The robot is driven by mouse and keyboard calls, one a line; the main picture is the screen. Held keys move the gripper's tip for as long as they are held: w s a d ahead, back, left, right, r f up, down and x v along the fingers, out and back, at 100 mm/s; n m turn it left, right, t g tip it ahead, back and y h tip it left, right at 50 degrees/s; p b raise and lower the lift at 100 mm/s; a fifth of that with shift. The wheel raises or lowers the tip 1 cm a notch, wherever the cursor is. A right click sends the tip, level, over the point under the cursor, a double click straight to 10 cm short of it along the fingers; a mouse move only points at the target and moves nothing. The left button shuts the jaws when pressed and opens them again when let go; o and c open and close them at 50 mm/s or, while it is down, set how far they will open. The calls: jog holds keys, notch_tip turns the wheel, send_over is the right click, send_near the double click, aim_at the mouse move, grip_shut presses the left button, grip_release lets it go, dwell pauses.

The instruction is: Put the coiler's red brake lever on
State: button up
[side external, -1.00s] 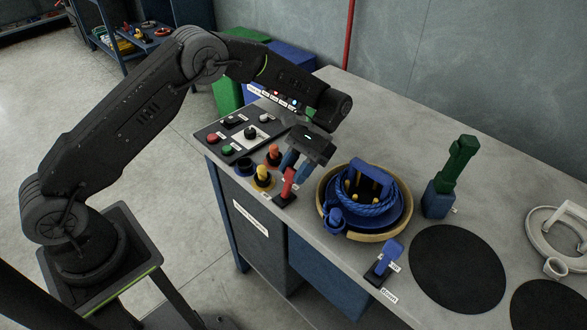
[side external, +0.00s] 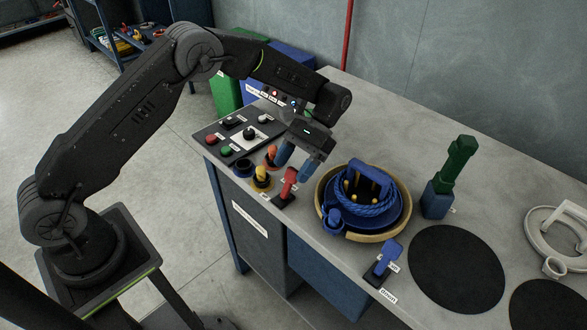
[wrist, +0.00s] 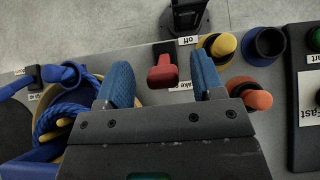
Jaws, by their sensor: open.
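The red brake lever (side external: 289,182) stands up from its small black base (side external: 283,201) at the front edge of the bench, left of the yellow bowl. My gripper (side external: 294,163) is open just above and behind it, with its blue fingers spread. In the wrist view the red lever (wrist: 162,74) shows between the two open fingers (wrist: 163,82), apart from both. An "off" label (wrist: 188,41) lies on one side of the lever's base. A second label (wrist: 182,87), partly hidden by the lever and a finger, lies on the other side.
Yellow (side external: 262,175) and orange (side external: 271,156) knobs stand close left of the lever, beside a button panel (side external: 240,134). A yellow bowl (side external: 378,238) with blue rope is close on the right. A blue lever (side external: 386,258) stands at the front edge.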

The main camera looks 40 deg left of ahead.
jog(key=r, duration=0.1)
jog(key=a+r, duration=0.1)
jog(key=r, duration=0.1)
jog(key=shift+s+a+r, duration=0.1)
jog(key=shift+s+r, duration=0.05)
jog(key=shift+r, duration=0.05)
jog(key=s+a+r, duration=0.3)
jog(key=a+r, duration=0.3)
jog(key=a, duration=0.4)
jog(key=s+d+r+t, duration=0.2)
jog(key=s+r+t, duration=0.3)
jog(key=s+t, duration=0.2)
jog(key=s+d+r+t, duration=0.3)
jog(key=s+r+t, duration=0.1)
jog(key=s+t, duration=0.4)
jog(key=shift+s+r+t, duration=0.3)
jog(key=shift+s+r, duration=0.05)
jog(key=shift+s, duration=1)
